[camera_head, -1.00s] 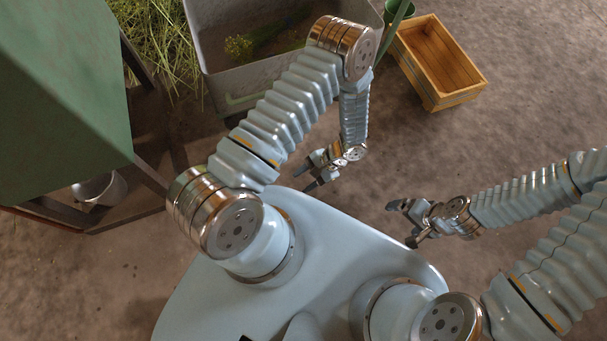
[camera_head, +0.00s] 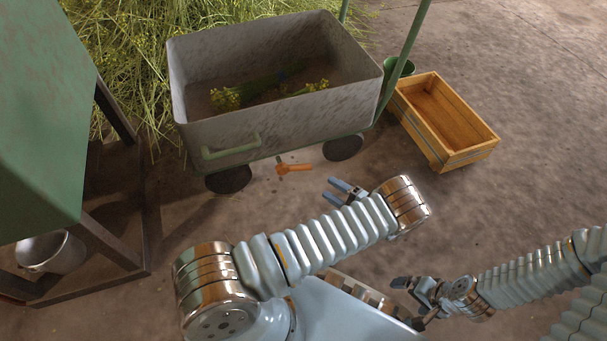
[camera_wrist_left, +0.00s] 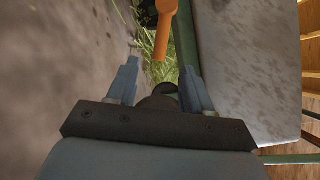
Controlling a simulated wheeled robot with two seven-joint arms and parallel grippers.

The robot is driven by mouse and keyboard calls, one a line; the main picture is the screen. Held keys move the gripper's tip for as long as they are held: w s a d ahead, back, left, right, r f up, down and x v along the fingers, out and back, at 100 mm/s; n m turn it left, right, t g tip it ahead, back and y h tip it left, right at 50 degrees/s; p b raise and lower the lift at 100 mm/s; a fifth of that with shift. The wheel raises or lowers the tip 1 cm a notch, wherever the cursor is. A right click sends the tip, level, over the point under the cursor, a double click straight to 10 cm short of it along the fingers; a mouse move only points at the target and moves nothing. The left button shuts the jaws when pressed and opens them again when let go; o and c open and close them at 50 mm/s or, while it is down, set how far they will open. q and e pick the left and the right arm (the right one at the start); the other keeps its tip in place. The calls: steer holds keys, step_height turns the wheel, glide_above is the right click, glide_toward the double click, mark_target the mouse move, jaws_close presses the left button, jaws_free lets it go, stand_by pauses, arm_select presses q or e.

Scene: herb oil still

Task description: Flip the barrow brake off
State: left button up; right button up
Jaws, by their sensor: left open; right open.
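The grey barrow (camera_head: 270,125) stands ahead with dark wheels under its near side. Its orange brake lever (camera_head: 293,168) sticks out low between the two wheels. In the left wrist view the orange lever (camera_wrist_left: 163,32) hangs beyond the fingertips, roughly between them. My left gripper (camera_head: 333,191) is open and empty, a little to the right of the lever and nearer to me, apart from it. It also shows in the left wrist view (camera_wrist_left: 163,75). My right gripper (camera_head: 412,303) is open and empty at lower right, far from the barrow.
Cut herbs (camera_head: 245,93) lie in the barrow. A wooden crate (camera_head: 447,157) and a green bucket (camera_head: 403,68) stand to its right. A green machine (camera_head: 40,110) on a dark frame and a metal bucket (camera_head: 50,252) are at left. Floor at right is clear.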

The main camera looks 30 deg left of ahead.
mark_target(303, 170)
arm_select(q)
steer(key=a, duration=0.4)
steer(key=w+a, duration=0.1)
steer(key=a, duration=0.4)
steer(key=w+a, duration=0.1)
steer(key=a, duration=0.3)
steer(key=shift+w+a+r, duration=0.1)
steer(key=shift+w+a, duration=0.05)
steer(key=shift+a, duration=0.05)
jaws_close()
